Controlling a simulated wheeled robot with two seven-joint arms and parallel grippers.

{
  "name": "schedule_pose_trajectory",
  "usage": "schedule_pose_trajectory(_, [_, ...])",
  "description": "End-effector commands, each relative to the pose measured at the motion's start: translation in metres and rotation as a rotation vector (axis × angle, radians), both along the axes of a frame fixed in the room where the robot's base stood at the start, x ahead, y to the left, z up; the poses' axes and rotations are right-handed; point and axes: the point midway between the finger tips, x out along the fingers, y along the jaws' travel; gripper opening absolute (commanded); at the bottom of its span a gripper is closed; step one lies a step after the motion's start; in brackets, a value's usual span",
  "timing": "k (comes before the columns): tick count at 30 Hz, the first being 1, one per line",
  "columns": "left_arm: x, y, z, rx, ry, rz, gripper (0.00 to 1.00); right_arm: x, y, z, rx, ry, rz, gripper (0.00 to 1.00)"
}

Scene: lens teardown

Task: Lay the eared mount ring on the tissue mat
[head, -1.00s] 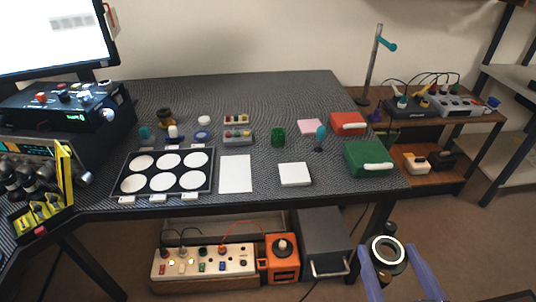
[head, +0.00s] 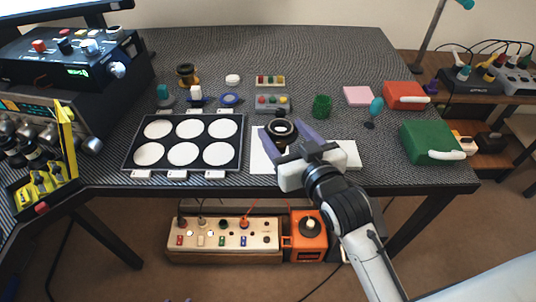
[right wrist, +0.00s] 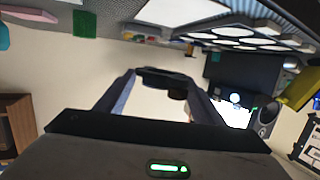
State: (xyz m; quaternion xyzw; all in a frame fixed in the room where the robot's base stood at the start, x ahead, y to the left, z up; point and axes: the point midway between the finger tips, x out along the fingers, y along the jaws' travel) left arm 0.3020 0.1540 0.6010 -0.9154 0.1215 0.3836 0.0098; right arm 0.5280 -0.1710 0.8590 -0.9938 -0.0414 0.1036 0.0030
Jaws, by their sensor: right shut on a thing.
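The eared mount ring (head: 281,129) is a dark ring with a pale inner rim. My right gripper (head: 285,139) is shut on it, one finger on each side. The wrist view shows the ring (right wrist: 165,76) nearly edge-on between the fingertips, apart from the tabletop. In the head view, ring and gripper overlap the upper right of a flat white sheet, which looks like the tissue mat (head: 258,157). The fingers and wrist cover much of the sheet's right side. The ring's exact height is hard to tell. My left gripper is not in view.
A black tray (head: 126,167) with several white discs lies left of the sheet. A white square pad (head: 350,154) is partly behind my wrist on the right.

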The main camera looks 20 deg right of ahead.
Motion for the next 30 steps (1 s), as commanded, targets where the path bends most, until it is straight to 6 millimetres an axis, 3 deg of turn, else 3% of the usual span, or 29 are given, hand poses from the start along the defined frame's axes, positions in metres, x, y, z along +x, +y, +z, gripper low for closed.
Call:
schedule_pose_trajectory(3, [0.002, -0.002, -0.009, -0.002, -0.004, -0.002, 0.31, 0.031, 0.006, 0.0, -0.008, -0.005, 0.019, 0.38])
schedule_pose_trajectory(8, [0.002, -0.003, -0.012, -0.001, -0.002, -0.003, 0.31, 0.048, 0.01, 0.0, -0.013, 0.001, 0.031, 0.38])
schedule_pose_trajectory(15, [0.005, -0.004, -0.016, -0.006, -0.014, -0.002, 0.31, 0.049, 0.01, -0.043, -0.013, 0.005, 0.031, 0.38])
schedule_pose_trajectory(30, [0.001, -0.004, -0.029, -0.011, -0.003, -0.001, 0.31, 0.049, 0.01, -0.095, -0.013, 0.001, 0.03, 0.38])
